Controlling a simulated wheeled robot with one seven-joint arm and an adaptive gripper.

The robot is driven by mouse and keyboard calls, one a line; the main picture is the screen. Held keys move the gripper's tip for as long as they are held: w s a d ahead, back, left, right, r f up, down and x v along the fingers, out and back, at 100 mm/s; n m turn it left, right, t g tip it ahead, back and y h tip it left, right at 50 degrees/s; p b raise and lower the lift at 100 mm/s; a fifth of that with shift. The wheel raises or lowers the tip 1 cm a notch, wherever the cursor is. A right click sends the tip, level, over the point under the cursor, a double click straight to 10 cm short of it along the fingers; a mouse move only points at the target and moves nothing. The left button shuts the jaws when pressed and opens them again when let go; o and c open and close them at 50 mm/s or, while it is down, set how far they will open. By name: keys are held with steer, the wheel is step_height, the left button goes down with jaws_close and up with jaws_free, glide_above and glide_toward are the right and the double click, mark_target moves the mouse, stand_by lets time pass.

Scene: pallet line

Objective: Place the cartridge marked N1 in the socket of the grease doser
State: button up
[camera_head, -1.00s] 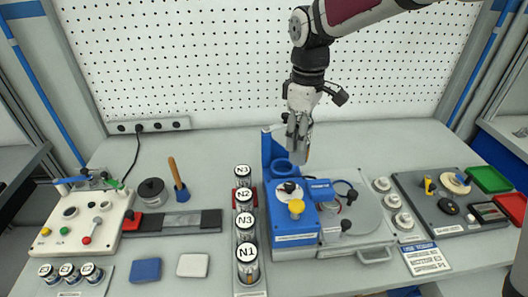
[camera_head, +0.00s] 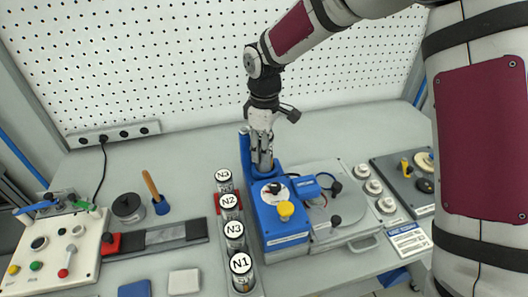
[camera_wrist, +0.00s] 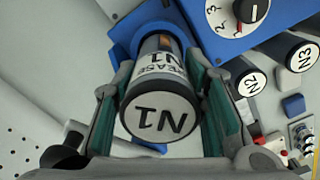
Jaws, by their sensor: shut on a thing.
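A cartridge marked N1 (camera_wrist: 160,110), silver with a white round cap, is held between the fingers of my gripper (camera_wrist: 158,65). In the head view my gripper (camera_head: 262,148) is over the back of the blue grease doser (camera_head: 284,222), shut on the upright cartridge (camera_head: 264,160). The cartridge's lower end is at the doser's round socket (camera_head: 266,172). The doser also fills the top of the wrist view (camera_wrist: 205,35). I cannot tell how deep the cartridge sits in the socket, since its lower end and the socket's inside are hidden.
A grey lidded machine (camera_head: 335,212) stands right of the doser. The perforated back wall (camera_head: 180,60) rises behind.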

steer(key=shift+f, duration=0.9)
steer(key=shift+f, duration=0.15)
steer(key=o, duration=1.3)
step_height(320, 180, up, 12)
steer(key=shift+f+b, duration=0.2)
steer(key=shift+b, duration=0.7)
steer(key=shift+r, duration=0.4)
steer(key=shift+d, duration=0.1)
